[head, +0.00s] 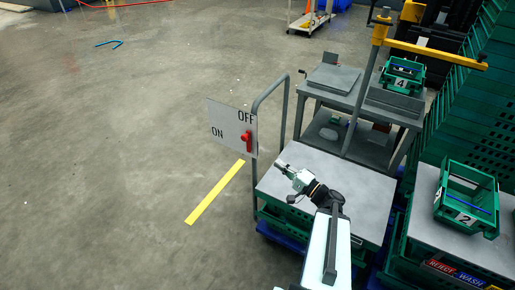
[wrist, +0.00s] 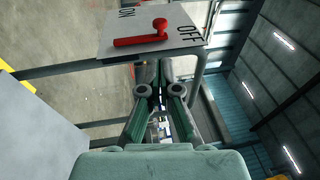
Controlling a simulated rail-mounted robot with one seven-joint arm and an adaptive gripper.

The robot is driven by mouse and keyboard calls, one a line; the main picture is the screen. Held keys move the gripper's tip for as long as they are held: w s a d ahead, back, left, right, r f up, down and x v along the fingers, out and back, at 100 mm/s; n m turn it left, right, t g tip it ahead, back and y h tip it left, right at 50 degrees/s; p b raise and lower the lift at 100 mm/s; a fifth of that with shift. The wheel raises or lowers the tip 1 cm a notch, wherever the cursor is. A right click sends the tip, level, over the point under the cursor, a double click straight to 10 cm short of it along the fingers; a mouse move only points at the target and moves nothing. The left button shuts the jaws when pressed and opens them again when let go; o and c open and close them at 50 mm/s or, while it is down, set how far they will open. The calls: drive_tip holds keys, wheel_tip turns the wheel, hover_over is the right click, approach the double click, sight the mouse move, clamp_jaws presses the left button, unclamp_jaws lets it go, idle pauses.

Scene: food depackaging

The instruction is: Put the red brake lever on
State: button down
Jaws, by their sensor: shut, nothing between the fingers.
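The red brake lever (head: 247,141) is mounted on a grey sign plate (head: 225,122) with OFF at the upper right and ON at the left. In the head view the lever sits just below the word OFF. In the wrist view the lever (wrist: 142,40) shows at the top, with a round red knob and a long bar, on the plate (wrist: 187,17). My gripper (head: 281,165) is shut and empty, to the lower right of the lever and apart from it. Its fingers (wrist: 156,66) appear just below the plate in the wrist view.
A grey rail post (head: 283,110) stands beside the plate. A grey-topped cart (head: 350,180) lies under my arm. A green crate marked 2 (head: 452,205) and one marked 4 (head: 388,78) stand at the right. The floor at left is open, with a yellow stripe (head: 215,192).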

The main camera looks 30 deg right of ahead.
drive_tip(key=w, duration=0.1)
drive_tip(key=p, duration=0.1)
approach(247, 144)
drive_tip(key=w+a+r, duration=0.2)
drive_tip(key=a+r, duration=0.1)
drive_tip(key=r, duration=0.3)
drive_tip(key=shift+p+x, duration=0.4)
drive_tip(key=shift+x, duration=0.6)
drive_tip(key=shift+a, duration=0.15)
